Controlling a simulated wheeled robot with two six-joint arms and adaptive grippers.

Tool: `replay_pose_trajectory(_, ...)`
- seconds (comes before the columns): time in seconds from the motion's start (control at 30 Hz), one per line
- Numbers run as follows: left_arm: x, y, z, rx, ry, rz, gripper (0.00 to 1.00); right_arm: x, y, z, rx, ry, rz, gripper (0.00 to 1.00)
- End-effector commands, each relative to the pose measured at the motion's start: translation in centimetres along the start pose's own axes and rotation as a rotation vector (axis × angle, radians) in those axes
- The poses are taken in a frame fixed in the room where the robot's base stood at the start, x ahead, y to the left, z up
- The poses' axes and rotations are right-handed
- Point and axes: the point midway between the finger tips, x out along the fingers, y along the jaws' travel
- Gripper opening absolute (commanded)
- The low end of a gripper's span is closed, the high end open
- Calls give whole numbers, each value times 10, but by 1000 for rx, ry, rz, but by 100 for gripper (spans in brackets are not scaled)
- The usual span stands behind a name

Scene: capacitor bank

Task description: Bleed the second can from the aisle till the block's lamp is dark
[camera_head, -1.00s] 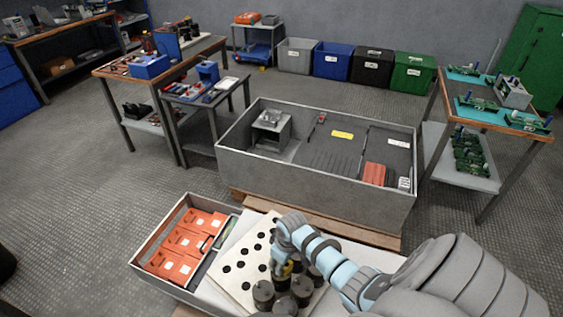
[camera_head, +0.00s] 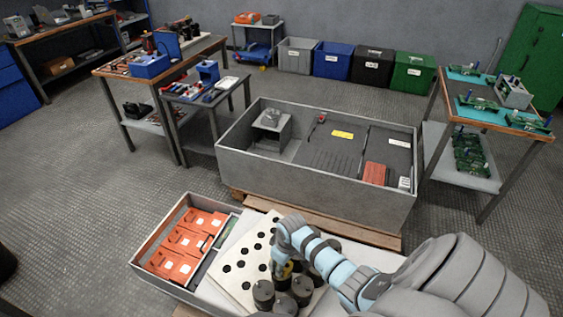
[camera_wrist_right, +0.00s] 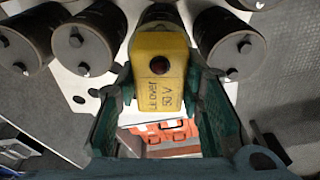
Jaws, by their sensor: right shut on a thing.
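My right gripper (camera_wrist_right: 165,115) is shut on a yellow block (camera_wrist_right: 160,62) marked "over 50 V". The block's round lamp (camera_wrist_right: 158,65) looks dark red, with no clear glow. The block's far end meets or overlaps a dark can (camera_wrist_right: 155,14); I cannot tell whether its contacts touch. Other dark cans with small studs stand on both sides, such as a left can (camera_wrist_right: 85,45) and a right can (camera_wrist_right: 230,40). In the head view my right gripper (camera_head: 283,268) is low among the cans (camera_head: 263,292), and the block is mostly hidden. My left gripper is not in view.
The cans stand by a pale panel with black holes (camera_head: 240,268). A tray (camera_head: 157,245) of orange units (camera_head: 187,243) lies to the left. A large grey open box (camera_head: 300,187) stands behind.

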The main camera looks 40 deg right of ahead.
Motion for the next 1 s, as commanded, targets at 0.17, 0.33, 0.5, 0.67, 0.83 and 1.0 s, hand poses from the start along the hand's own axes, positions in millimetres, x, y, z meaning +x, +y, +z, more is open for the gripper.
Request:
replay_pose_trajectory(0.17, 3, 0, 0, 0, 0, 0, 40, 5, 0, 0, 0, 1, 0, 0)
replay_pose_trajectory(0.33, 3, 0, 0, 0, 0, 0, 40, 5, 0, 0, 0, 1, 0, 0)
replay_pose_trajectory(0.5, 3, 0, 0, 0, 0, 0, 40, 5, 0, 0, 0, 1, 0, 0)
replay_pose_trajectory(0.67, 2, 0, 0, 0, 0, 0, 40, 6, 0, 0, 0, 2, 0, 0)
replay_pose_trajectory(0.83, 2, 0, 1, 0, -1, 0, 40, 6, 0, 0, -1, 2, 0, 0)
replay_pose_trajectory(1.0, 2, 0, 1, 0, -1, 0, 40, 6, 0, 0, 0, 1, 0, 57)
